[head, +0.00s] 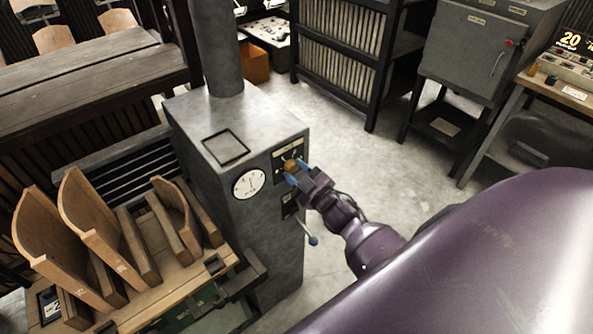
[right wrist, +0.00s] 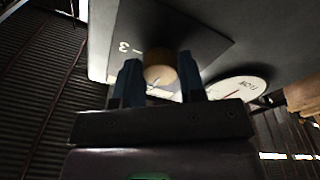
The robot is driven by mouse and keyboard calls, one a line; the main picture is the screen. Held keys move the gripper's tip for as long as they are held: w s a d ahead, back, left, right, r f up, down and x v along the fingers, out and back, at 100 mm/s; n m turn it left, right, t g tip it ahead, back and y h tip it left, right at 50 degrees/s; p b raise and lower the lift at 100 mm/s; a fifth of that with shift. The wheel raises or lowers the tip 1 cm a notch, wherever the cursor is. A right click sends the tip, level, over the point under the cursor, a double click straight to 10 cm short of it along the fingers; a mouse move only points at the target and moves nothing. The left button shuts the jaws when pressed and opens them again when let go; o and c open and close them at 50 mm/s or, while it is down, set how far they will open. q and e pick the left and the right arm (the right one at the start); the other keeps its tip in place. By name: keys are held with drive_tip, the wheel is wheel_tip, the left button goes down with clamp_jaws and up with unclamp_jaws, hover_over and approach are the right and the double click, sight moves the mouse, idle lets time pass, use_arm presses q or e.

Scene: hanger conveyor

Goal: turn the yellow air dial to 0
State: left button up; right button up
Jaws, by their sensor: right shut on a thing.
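The yellow air dial (head: 291,165) is a small round knob on a dark panel (head: 283,152) on the side of a grey cabinet. My right gripper (head: 294,171) reaches it from the right, with its blue fingers on either side of the knob. In the right wrist view the dial (right wrist: 160,72) sits between the two fingers (right wrist: 160,82), and the gripper is shut on it. A "3" mark shows on the panel beside the dial there; a 0 mark cannot be made out. My left gripper is not in view.
Curved wooden pieces (head: 88,209) stand on a bench at left. Open floor (head: 330,130) lies behind, before a rack and a grey cabinet (head: 476,50).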

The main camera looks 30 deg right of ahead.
drive_tip(key=n, duration=0.5)
drive_tip(key=shift+d+y, duration=0.1)
drive_tip(key=shift+y, duration=0.3)
drive_tip(key=n, duration=0.5)
drive_tip(key=shift+r+y, duration=0.15)
drive_tip(key=shift+y, duration=0.15)
drive_tip(key=n, duration=0.4)
drive_tip(key=shift+n+g, duration=0.4)
drive_tip(key=shift+r+n, duration=0.1)
drive_tip(key=shift+n, duration=1.8)
drive_tip(key=o, duration=0.9)
drive_tip(key=shift+s, duration=0.1)
